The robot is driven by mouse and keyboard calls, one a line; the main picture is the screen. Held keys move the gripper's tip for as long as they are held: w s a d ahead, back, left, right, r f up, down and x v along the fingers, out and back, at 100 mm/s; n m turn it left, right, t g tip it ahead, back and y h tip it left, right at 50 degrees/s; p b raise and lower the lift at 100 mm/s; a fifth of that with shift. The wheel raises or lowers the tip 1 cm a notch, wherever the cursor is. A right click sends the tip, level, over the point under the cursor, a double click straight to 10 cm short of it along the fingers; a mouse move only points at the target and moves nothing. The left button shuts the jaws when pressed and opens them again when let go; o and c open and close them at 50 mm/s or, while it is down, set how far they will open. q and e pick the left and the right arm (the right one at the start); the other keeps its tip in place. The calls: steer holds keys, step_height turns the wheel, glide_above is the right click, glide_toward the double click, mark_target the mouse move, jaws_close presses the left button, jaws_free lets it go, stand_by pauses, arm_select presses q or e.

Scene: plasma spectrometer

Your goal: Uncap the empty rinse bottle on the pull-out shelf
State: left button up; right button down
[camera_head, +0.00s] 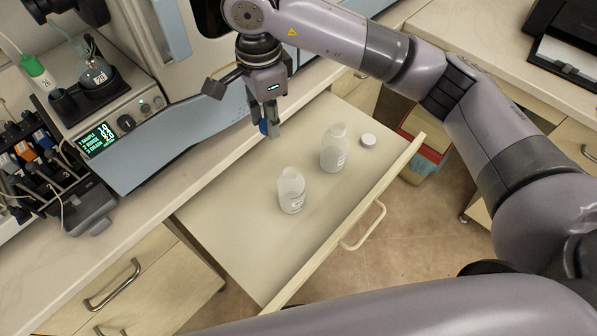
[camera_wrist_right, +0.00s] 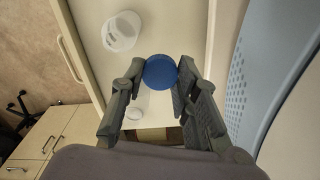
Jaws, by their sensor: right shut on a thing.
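My right gripper (camera_head: 270,125) is above the inner edge of the pull-out shelf (camera_head: 235,235), shut on a blue cap (camera_head: 264,127). In the right wrist view, the blue cap (camera_wrist_right: 160,73) sits between the two fingertips (camera_wrist_right: 160,76). Two translucent white bottles stand upright on the shelf: a nearer bottle (camera_head: 291,193) and a farther bottle (camera_head: 334,150). Neither shows a blue cap. I cannot tell from their labels which is the empty rinse bottle. One bottle (camera_wrist_right: 121,32) shows clearly in the wrist view. My left gripper is out of view.
A loose white cap (camera_head: 368,139) lies on the shelf beside the farther bottle. The shelf has a front rail with a handle (camera_head: 364,226). The spectrometer (camera_head: 165,135) and its bench border the shelf at the left. The shelf's near-left part is clear.

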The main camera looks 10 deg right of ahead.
steer(key=shift+a+f+m, duration=0.1)
steer(key=shift+a+m, duration=0.1)
steer(key=shift+m, duration=0.1)
steer(key=p, duration=0.3)
glide_above(274, 182)
step_height(274, 182, down, 15)
steer(key=shift+s+r, duration=0.1)
steer(key=shift+r, duration=0.1)
step_height(274, 182, down, 5)
steer(key=shift+f+p, duration=0.15)
steer(key=shift+p, duration=0.55)
steer(key=shift+f, duration=0.2)
steer(key=c, duration=1.5)
jaws_free()
steer(key=shift+r, duration=0.15)
